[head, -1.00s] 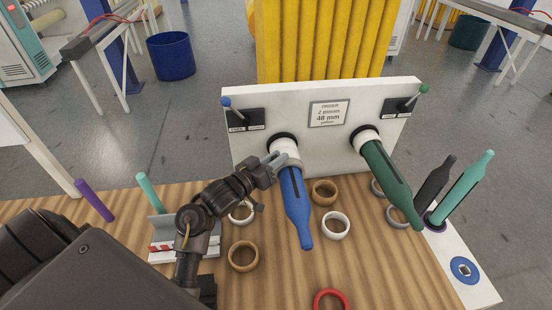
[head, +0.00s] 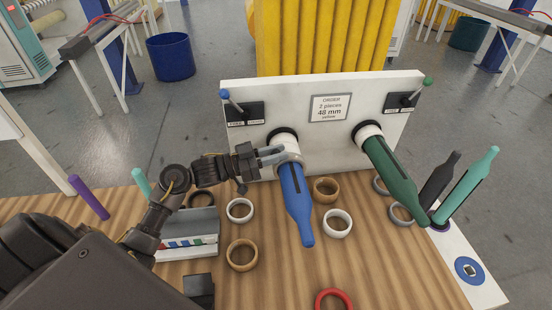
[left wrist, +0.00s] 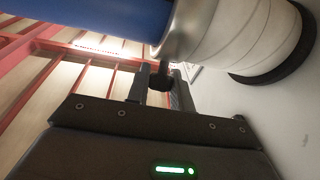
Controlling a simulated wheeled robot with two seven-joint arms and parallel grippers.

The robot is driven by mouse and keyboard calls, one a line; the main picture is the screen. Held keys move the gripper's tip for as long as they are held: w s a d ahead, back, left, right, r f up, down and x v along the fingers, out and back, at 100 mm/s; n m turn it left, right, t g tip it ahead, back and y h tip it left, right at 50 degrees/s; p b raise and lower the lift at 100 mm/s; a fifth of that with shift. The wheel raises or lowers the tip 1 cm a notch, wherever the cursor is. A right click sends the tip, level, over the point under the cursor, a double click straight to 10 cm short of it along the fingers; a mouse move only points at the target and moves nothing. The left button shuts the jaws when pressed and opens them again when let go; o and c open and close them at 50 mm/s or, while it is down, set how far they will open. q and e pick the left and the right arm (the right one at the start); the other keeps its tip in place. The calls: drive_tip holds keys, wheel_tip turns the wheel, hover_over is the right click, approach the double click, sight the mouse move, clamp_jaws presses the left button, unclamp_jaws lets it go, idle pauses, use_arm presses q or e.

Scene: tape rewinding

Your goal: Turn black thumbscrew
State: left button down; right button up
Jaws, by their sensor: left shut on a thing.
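The black thumbscrew (left wrist: 160,82) shows in the left wrist view as a small dark knob below the grey metal collar (left wrist: 185,30). My left gripper (left wrist: 161,92) has one finger on each side of it and is shut on it. In the head view the thumbscrew is hidden by the fingers. There my left gripper (head: 280,154) reaches from the left to the collar on the left spindle, at the base of the blue bottle-shaped mandrel (head: 296,200). The white hub (head: 286,143) sits behind the collar. My right gripper is not in view.
A white panel (head: 240,90) carries both spindles; the right one holds a dark green mandrel (head: 390,165). Several rings lie on the wooden table (head: 270,285), including a white ring (head: 337,233) and a red ring (head: 332,293). Black (head: 438,185) and teal (head: 468,185) mandrels stand at right.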

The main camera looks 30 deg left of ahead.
use_arm(q)
drive_tip(key=m+g+h+b, duration=0.1)
drive_tip(key=m+g+b, duration=0.1)
drive_tip(key=m+g+h+b, duration=0.1)
drive_tip(key=m+g+b, duration=0.2)
drive_tip(key=m+g+h+b, duration=0.2)
drive_tip(key=m, duration=0.1)
drive_tip(key=shift+f+g, duration=0.3)
drive_tip(key=shift+r+m+g+b, duration=0.25)
drive_tip(key=shift+m+g+b, duration=0.9)
drive_tip(key=shift+b, duration=0.2)
drive_tip(key=c, duration=1.2)
unclamp_jaws()
